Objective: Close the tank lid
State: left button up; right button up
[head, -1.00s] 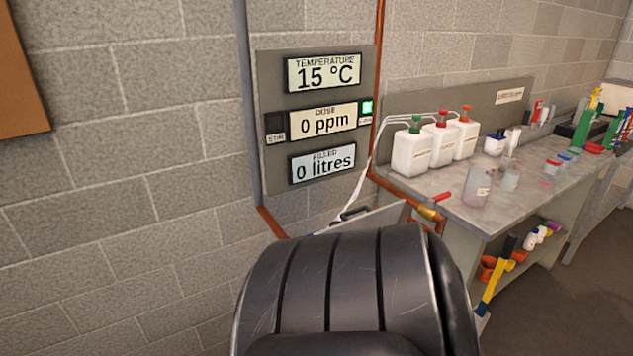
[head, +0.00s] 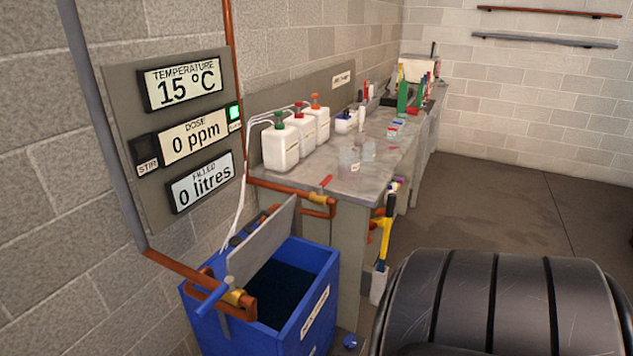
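The blue tank (head: 325,287) stands on the floor against the wall, low in the head view. Its grey lid (head: 262,243) is open and stands tilted up at the tank's back left edge. The tank's dark inside shows through the opening. Neither of my grippers is in view. A black ribbed part, which seems to be my own arm, fills the lower right and is apart from the tank in the picture.
Copper pipes with a brass valve (head: 238,298) and blue handle run over the tank's left corner. A display panel (head: 180,130) hangs above it. A bench (head: 350,183) with bottles stands behind right. Open floor (head: 500,210) lies right.

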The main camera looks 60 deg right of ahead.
aim_at(243, 263)
jog(key=i+z, duration=0.2)
jog(key=z, duration=0.25)
jog(key=i+j+z, duration=0.15)
jog(key=z, duration=0.3)
jog(key=i+j+z, duration=0.1)
jog(key=z, duration=0.35)
jog(key=i+j+z, duration=0.1)
jog(key=j+z, duration=0.3)
jog(key=i+j+z, duration=0.15)
jog(key=z, duration=0.15)
jog(key=i+j+z, duration=0.1)
jog(key=j+z, duration=0.15)
jog(key=j, duration=0.15)
jog(key=i+j+z, duration=0.1)
jog(key=j+z, duration=0.5)
jog(key=i+j, duration=0.05)
jog(key=j, duration=0.05)
